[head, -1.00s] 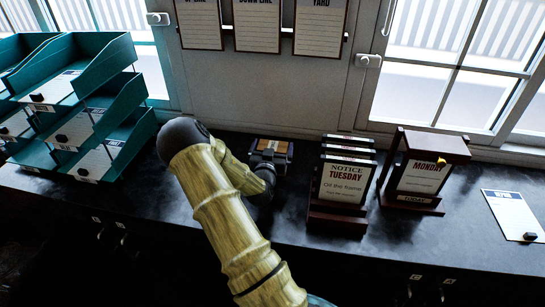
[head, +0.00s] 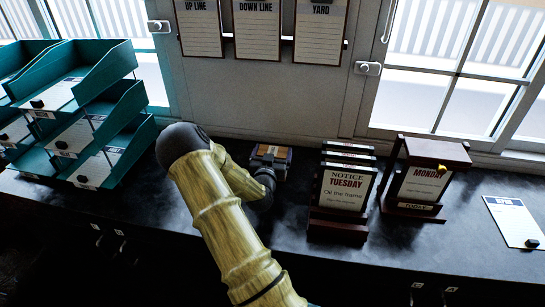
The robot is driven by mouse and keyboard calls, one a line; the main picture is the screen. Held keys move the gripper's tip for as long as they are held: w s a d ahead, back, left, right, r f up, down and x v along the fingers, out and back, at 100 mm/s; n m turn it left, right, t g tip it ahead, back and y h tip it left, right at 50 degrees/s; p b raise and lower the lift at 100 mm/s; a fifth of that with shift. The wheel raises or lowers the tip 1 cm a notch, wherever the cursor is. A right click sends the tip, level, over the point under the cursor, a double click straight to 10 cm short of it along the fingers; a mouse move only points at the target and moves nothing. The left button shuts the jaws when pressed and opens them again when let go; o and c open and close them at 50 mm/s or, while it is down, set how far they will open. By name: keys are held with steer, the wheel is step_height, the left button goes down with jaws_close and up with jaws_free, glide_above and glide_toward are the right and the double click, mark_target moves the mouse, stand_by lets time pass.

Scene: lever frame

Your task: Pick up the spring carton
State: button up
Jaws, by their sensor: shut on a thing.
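The spring carton (head: 271,153) is a small box with an orange-brown top and grey sides. It is at the back of the dark counter, near the wall, in the middle of the head view. My gripper (head: 268,168) is at its front side and shut on it. My arm and wrist hide part of the gripper and the fingertips. I cannot tell whether the carton touches the counter or is slightly above it.
Teal letter trays (head: 90,120) with papers stand at the left. A notice stand reading Tuesday (head: 343,190) and a Monday stand (head: 420,185) are at the right. A sheet with a black knob (head: 513,220) lies far right. Three boards (head: 257,30) hang on the wall.

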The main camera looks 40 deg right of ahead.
step_height(320, 180, up, 17)
steer(key=b, duration=0.4)
steer(key=shift+r, duration=0.15)
